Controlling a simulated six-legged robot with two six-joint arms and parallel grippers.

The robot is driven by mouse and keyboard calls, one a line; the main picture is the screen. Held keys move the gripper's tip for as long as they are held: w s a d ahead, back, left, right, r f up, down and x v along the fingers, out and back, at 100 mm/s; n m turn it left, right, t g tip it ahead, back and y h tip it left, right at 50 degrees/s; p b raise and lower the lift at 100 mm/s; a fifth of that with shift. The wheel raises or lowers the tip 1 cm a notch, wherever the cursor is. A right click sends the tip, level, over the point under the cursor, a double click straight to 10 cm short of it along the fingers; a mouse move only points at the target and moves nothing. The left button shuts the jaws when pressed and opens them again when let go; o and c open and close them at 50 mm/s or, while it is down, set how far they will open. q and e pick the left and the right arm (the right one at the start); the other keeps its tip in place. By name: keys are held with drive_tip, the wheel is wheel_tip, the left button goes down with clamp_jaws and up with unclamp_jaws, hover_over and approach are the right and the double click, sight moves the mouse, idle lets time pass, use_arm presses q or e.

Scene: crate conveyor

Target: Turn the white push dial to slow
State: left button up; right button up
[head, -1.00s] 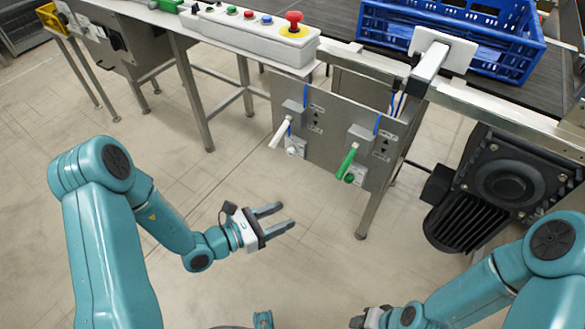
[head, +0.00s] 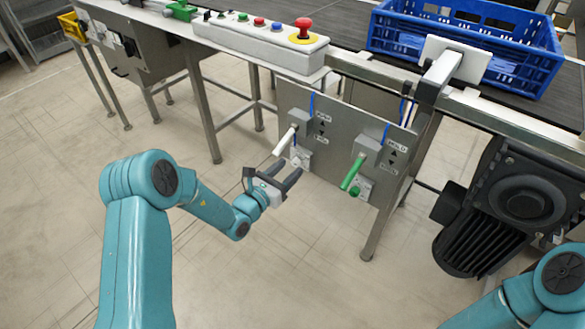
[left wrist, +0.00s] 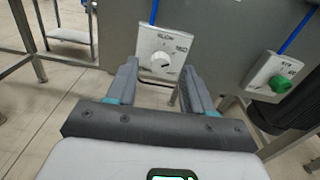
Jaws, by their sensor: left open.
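The white push dial (head: 299,158) sits low on a grey metal panel, below a white lever (head: 285,141). In the left wrist view the dial (left wrist: 160,62) is a round white knob on a light square plate with a label above that seems to read SLOW. A dark mark shows near the knob's lower right; its exact setting is hard to read. My left gripper (head: 291,168) is open and empty, in front of the panel. In the wrist view its fingers (left wrist: 160,78) flank the dial's lower part, apart from it. My right gripper is out of view.
A green lever (head: 352,172) and green dial (head: 360,188) are to the right on the panel (head: 330,160). A black motor (head: 510,205) stands further right. A blue crate (head: 465,45) is on the conveyor above.

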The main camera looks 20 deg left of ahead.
sight(296, 162)
use_arm(q)
drive_tip(key=shift+x, duration=1.3)
clamp_jaws()
